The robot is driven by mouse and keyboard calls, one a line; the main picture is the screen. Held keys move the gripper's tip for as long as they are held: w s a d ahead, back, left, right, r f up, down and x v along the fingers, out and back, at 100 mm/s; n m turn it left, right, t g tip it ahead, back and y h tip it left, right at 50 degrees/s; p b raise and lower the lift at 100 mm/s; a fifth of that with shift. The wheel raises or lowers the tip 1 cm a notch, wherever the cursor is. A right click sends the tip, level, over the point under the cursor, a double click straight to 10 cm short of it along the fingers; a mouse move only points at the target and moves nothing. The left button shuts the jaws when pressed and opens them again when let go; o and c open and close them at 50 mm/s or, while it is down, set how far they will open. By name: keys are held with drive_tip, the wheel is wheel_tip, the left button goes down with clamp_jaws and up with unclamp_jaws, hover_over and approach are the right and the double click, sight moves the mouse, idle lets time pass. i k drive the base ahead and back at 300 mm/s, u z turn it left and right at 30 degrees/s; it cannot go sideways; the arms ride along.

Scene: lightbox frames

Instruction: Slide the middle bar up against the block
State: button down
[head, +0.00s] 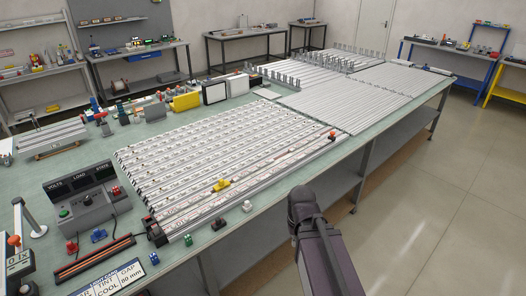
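A large panel of parallel white-grey bars (225,140) lies on the green bench top, with small dark marks along the bars. A small yellow block (221,185) sits on the bars near the front edge. An orange-red knob (332,136) stands at the panel's right end. I cannot tell which bar is the middle bar or which piece is the task's block; the bars are too small to separate. A dark link of my arm rises at the lower middle, in front of the bench edge. My gripper is not visible.
Small white blocks (247,206) lie along the front edge. More slatted panels (345,98) cover the far bench. Open floor (440,210) lies to the right.

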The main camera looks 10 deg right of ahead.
sight(248, 173)
drive_tip(key=i, duration=1.15)
drive_tip(key=z, duration=0.05)
